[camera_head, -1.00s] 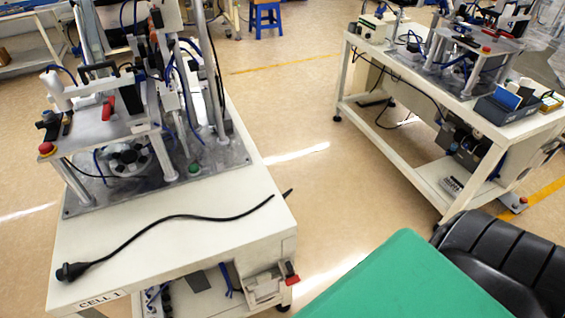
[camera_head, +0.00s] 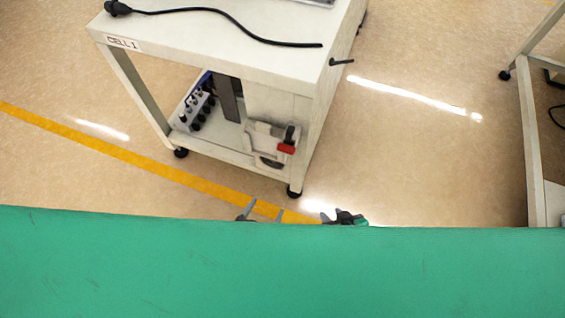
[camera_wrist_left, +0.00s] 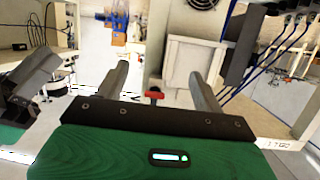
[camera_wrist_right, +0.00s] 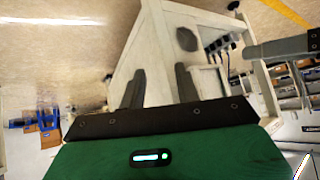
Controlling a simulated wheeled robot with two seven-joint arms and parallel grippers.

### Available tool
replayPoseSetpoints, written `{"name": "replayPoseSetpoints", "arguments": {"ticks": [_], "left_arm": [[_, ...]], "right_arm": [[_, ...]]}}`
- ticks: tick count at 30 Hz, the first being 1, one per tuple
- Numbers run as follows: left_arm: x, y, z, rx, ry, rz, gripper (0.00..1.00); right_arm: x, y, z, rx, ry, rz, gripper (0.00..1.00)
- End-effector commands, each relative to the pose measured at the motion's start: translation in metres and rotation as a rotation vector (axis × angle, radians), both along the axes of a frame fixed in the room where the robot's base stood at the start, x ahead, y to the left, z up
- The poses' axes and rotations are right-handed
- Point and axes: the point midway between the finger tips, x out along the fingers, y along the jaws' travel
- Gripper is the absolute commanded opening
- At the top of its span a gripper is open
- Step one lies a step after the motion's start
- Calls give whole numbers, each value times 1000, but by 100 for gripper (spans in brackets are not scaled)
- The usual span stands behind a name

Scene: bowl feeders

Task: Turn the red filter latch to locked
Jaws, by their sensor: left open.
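The red filter latch (camera_head: 286,148) is on a pale boxy filter unit (camera_head: 262,140) at the lower end of the CELL 1 table. In the left wrist view the latch (camera_wrist_left: 154,95) shows as a small red handle ahead of and between my left fingers, apart from them. My left gripper (camera_head: 263,209) is open and empty, in front of the filter unit. My right gripper (camera_head: 340,216) is just to its right, mostly hidden behind my green body part. In the right wrist view its fingers (camera_wrist_right: 160,85) stand apart with nothing between them.
The CELL 1 table (camera_head: 230,40) carries a black cable (camera_head: 220,15). A block with several black knobs (camera_head: 198,108) sits on its lower shelf. A black lever (camera_head: 341,62) sticks out from its right side. Open floor (camera_head: 420,150) lies to the right, before another table (camera_head: 533,140).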

Motion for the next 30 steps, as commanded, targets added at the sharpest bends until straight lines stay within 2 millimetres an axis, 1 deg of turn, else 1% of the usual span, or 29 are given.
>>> {"name": "replayPoseSetpoints", "arguments": {"ticks": [1,3,6,9,10,14,17,20,24,30], "left_arm": [[3,-4,8,-25,-54,8,69],[6,-7,32,-53,-114,23,69],[9,-9,59,-83,-181,41,69],[9,-9,77,-102,-222,55,69],[9,-9,81,-106,-231,58,69],[14,-10,90,-115,-247,65,69],[25,-14,91,-114,-248,65,69],[43,-19,91,-115,-249,65,69],[73,-29,90,-115,-249,67,69],[111,-41,90,-114,-247,66,69]], "right_arm": [[2,3,10,19,-36,2,33],[3,6,34,40,-74,4,33],[2,8,63,63,-115,7,33],[1,8,83,78,-143,8,33],[1,8,87,81,-148,9,33],[0,9,95,89,-162,10,33],[0,11,96,97,-176,11,33],[1,14,96,109,-195,13,33],[2,20,96,131,-231,15,33],[4,28,97,165,-282,18,33]]}}
